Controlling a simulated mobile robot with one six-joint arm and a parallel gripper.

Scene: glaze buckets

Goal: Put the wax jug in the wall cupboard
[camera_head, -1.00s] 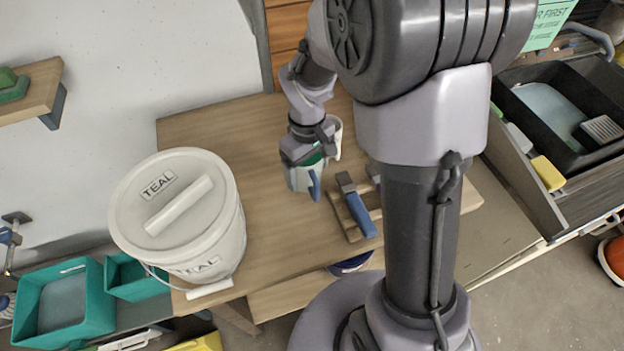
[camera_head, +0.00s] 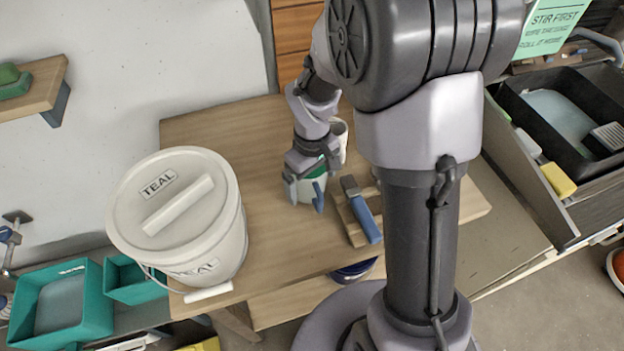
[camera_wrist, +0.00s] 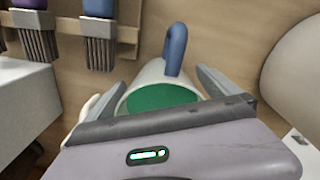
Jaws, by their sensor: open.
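A pale jug (camera_head: 309,190) with a green inside and a blue handle is at the wooden table, under my gripper (camera_head: 305,170). I cannot tell for certain that it is the wax jug. In the wrist view the jug (camera_wrist: 160,97) lies between the fingers of my gripper (camera_wrist: 163,88), with its handle pointing away. The fingers are apart on either side of it, and whether they touch it is unclear. The gripper hides part of the jug. I cannot make out a wall cupboard.
A large lidded TEAL bucket (camera_head: 178,215) stands left on the table (camera_head: 270,235). A white cup (camera_head: 340,135) stands close behind the gripper. Brushes on a wooden holder (camera_head: 355,232) lie just right of the jug. A wall shelf (camera_head: 45,85) is at left.

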